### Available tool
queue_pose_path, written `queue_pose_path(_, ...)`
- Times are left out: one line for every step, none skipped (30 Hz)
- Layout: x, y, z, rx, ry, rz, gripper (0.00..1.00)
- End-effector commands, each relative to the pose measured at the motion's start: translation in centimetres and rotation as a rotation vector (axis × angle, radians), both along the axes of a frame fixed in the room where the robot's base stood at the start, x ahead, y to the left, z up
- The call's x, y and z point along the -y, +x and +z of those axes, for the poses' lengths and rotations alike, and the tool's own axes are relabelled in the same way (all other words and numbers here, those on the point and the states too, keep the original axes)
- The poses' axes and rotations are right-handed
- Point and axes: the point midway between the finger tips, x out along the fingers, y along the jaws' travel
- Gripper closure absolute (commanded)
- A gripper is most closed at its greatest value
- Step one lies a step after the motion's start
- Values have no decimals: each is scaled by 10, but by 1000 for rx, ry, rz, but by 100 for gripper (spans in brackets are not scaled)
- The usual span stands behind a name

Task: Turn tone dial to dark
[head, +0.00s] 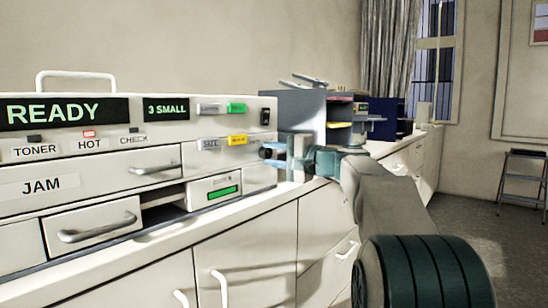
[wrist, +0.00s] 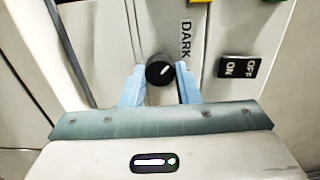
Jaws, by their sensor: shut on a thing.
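The tone dial (wrist: 160,71) is a round black knob with a white pointer mark, on the pale front of the machine. The word DARK (wrist: 186,38) is printed beside it in the wrist view. My gripper (wrist: 159,84) has its two light blue fingers on either side of the dial and is shut on it. The pointer slants toward the upper right in the wrist view. In the head view my gripper (head: 272,153) reaches the right end of the machine (head: 140,160), and the dial is hard to make out there.
An ON/OFF rocker switch (wrist: 238,67) sits close to the dial. In the head view, a yellow SIZE button (head: 237,140) and a green button (head: 236,107) are nearby. A dark shelf unit (head: 300,108) stands behind my gripper. A step stool (head: 524,178) stands far right.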

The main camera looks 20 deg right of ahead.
Motion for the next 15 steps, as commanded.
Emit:
queue_pose_path(0,0,-1,-1,-2,0,94)
queue_pose_path(0,0,-1,-1,-2,0,94)
queue_pose_path(0,0,-1,-1,-2,0,94)
queue_pose_path(0,0,-1,-1,-2,0,94)
queue_pose_path(0,0,-1,-1,-2,0,94)
queue_pose_path(0,0,-1,0,-1,0,94)
queue_pose_path(0,0,-1,-1,-2,0,63)
queue_pose_path(0,0,-1,-1,-2,0,55)
queue_pose_path(0,0,-1,0,-1,0,49)
queue_pose_path(0,0,0,0,-1,0,49)
queue_pose_path(0,0,0,-1,-1,0,49)
queue_pose_path(0,0,0,-1,-1,0,49)
queue_pose_path(0,0,0,-1,-1,0,49)
queue_pose_path(0,0,0,-1,-1,0,49)
queue_pose_path(0,0,0,-1,-1,0,49)
